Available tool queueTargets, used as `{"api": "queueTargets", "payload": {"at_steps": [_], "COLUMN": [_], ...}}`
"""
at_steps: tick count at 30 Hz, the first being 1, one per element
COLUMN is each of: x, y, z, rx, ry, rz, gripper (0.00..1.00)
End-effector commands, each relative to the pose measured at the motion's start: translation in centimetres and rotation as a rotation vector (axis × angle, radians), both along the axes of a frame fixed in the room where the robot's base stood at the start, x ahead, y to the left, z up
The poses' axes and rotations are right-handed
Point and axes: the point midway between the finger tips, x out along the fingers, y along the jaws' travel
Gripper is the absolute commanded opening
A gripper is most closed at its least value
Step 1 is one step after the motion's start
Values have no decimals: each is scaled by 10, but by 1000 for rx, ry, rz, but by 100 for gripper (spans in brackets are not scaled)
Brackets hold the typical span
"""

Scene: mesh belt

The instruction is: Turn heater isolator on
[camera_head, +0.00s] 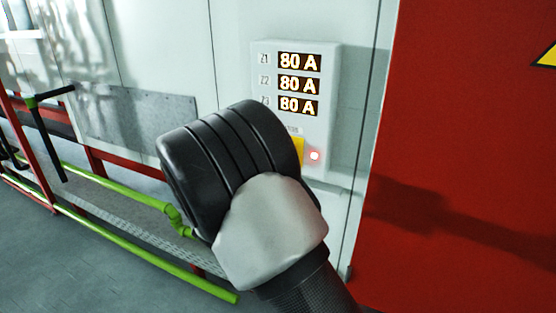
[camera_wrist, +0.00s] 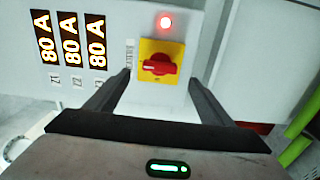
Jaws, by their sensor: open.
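The heater isolator is a red rotary handle (camera_wrist: 160,65) on a yellow plate (camera_wrist: 172,48) on a white panel box. In the wrist view its handle lies roughly across the picture, slightly tilted. My gripper (camera_wrist: 159,75) is open, with one dark finger on each side of the handle in that view. The fingers look apart from the handle; I cannot tell how far the tips are from the panel. In the head view my wrist hides the handle and the fingers, and only an edge of the yellow plate (camera_head: 299,150) shows. A red lamp (camera_head: 314,155) is lit beside it.
The white box (camera_head: 331,100) carries three lit displays (camera_head: 299,84) reading 80 A. A red wall (camera_head: 470,110) stands to the right. Green pipes (camera_head: 120,184) and a red frame run low on the left. Grey floor (camera_head: 60,250) lies below them.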

Motion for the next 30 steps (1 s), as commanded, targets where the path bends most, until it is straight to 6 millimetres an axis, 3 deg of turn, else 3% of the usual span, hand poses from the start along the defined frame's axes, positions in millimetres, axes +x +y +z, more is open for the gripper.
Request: {"api": "queueTargets", "payload": {"at_steps": [6, 12, 18, 27, 30], "x": [-51, -83, -96, -96, -95], "y": [20, 30, 35, 34, 22], "z": [1, 0, 0, 0, 5], "rx": [0, 0, 1, 1, 11], "ry": [1, 1, 1, 1, 10], "rz": [4, 1, 0, -1, -33], "gripper": [75, 75, 75, 75, 75]}}
